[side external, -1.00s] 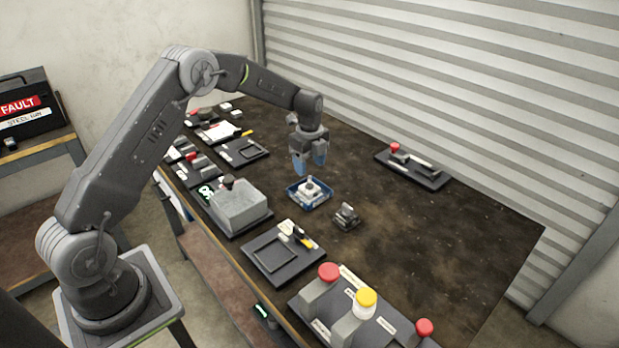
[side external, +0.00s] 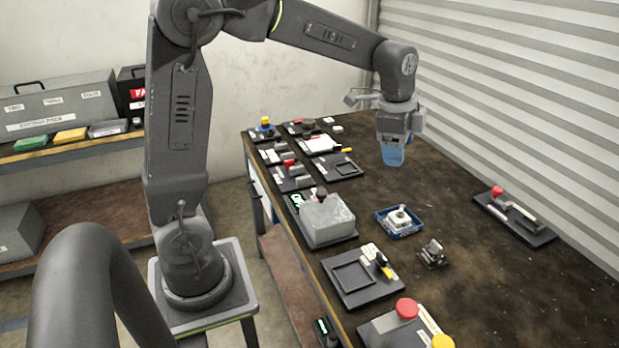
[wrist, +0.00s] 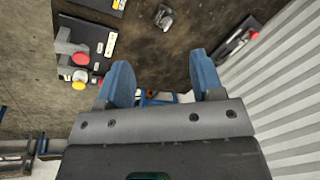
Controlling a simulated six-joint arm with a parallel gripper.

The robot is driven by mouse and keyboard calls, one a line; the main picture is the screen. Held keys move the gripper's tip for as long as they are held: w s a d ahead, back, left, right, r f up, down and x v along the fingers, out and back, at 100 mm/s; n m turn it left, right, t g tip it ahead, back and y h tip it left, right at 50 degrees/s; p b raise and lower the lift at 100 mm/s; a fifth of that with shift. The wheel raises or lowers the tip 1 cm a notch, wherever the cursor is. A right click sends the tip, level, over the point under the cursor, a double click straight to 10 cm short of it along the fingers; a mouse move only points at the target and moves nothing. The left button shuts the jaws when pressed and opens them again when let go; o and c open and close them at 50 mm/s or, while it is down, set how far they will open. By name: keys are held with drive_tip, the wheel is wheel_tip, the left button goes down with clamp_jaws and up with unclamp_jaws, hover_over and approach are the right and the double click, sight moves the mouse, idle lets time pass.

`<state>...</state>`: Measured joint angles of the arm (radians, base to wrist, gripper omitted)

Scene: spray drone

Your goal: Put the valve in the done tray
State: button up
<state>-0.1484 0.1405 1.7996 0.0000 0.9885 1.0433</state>
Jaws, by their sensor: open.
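A small blue tray (side external: 384,228) sits on the dark table near the middle. A pale, blocky part with a round top (side external: 399,217), which looks like the valve, sits upright inside it. No done label is readable on the tray. My gripper (side external: 393,163) is above and beyond the tray, clear of it, with nothing between its blue fingers. In the wrist view my gripper (wrist: 162,78) has its fingers wide apart. A strip of the blue tray (wrist: 158,97) shows between them, mostly hidden by the gripper body.
A small dark metal fixture (side external: 433,254) stands right of the tray. A grey box (side external: 327,222) is at its left. A black framed plate (side external: 362,277) and red-button blocks (side external: 407,309) lie in front. A black rack (side external: 514,217) is far right. Table behind the tray is clear.

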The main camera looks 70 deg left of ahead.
drive_tip(key=s+d+n+t, duration=0.1)
drive_tip(key=s+d+n, duration=0.2)
drive_tip(key=s, duration=0.8)
drive_tip(key=s+d+r+n+t, duration=0.1)
drive_tip(key=s+d+n+t, duration=0.1)
drive_tip(key=s+n, duration=0.5)
drive_tip(key=s+d, duration=0.1)
drive_tip(key=s, duration=0.2)
drive_tip(key=shift+s+d+r, duration=0.15)
drive_tip(key=shift+s+r, duration=0.15)
drive_tip(key=shift+s, duration=0.05)
